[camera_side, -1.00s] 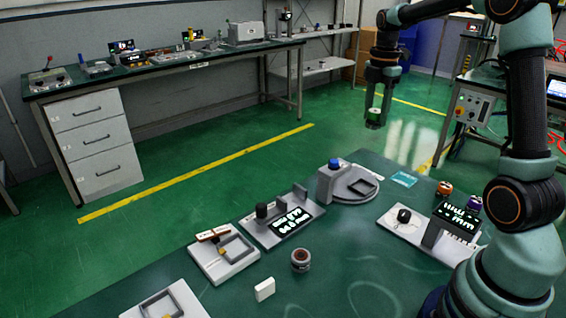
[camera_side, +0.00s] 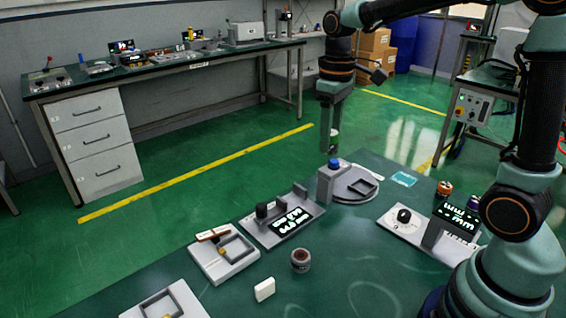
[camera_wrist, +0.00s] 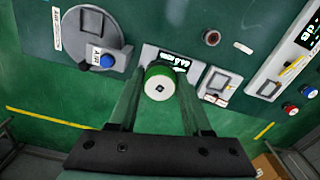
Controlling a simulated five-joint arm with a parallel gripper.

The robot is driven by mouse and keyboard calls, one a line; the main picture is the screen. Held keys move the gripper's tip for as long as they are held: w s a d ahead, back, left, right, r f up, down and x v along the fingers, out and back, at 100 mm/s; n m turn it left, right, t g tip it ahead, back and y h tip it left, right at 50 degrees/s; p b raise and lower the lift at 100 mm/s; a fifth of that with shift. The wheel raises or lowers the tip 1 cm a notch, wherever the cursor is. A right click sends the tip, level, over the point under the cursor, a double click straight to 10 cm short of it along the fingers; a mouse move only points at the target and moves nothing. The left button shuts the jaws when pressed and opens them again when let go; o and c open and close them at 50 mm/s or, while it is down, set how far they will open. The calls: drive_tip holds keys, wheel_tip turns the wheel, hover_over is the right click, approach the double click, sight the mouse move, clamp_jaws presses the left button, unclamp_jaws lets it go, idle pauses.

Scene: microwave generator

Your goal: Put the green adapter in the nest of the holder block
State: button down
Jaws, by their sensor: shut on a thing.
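My gripper (camera_side: 333,122) is shut on the green adapter (camera_side: 333,140), holding it in the air beyond the far edge of the bench. In the wrist view the round adapter (camera_wrist: 158,84), green with a pale face, sits between the two fingers (camera_wrist: 158,95). A grey block with a raised square frame (camera_side: 225,254) stands on the bench, with a brown bar at its back. A similar framed block (camera_side: 165,303) is at the bottom edge, partly cut off. I cannot tell which of them is the holder block. The adapter is apart from both.
Between the gripper and the framed blocks stand a turntable unit with a blue button (camera_side: 333,172) and a display block (camera_side: 283,220). A brown-topped round part (camera_side: 300,260) and a white block (camera_side: 264,289) lie in front. A display console (camera_side: 440,222) is at right.

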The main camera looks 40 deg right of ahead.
drive_tip(key=w+d+n, duration=0.1)
drive_tip(key=d+n, duration=1.2)
drive_tip(key=d, duration=0.6)
drive_tip(key=shift+n, duration=0.3)
wheel_tip(320, 180, down, 20)
drive_tip(key=shift+a+r, duration=0.1)
drive_tip(key=shift+r, duration=0.1)
drive_tip(key=shift+f, duration=0.2)
drive_tip(key=shift+c, duration=1.7)
unclamp_jaws()
